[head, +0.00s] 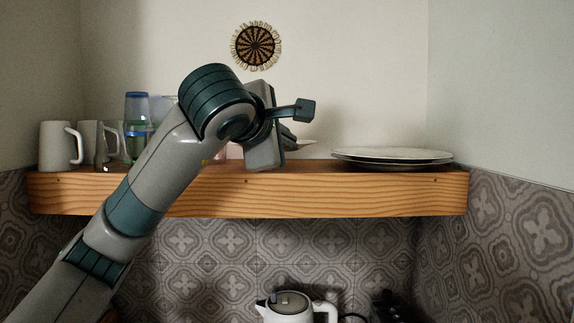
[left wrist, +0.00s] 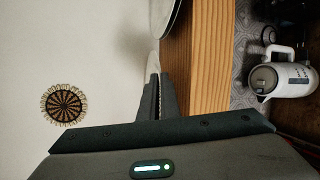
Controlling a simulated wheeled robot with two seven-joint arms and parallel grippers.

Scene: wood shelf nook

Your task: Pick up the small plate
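The small plate is a thin pale shape (head: 306,143) just right of my left gripper (head: 289,138) in the head view, mostly hidden behind it. In the left wrist view, which is turned sideways, the small plate (left wrist: 152,66) shows edge-on at the fingertips. The fingers of my left gripper (left wrist: 158,86) are close together with the plate's rim between them. The plate looks level and a little above the shelf top, but I cannot tell whether it is clear of it. My right gripper is in neither view.
A wooden shelf (head: 350,194) spans the nook. Stacked large plates (head: 392,154) lie at its right. A kettle (head: 292,309) stands below.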

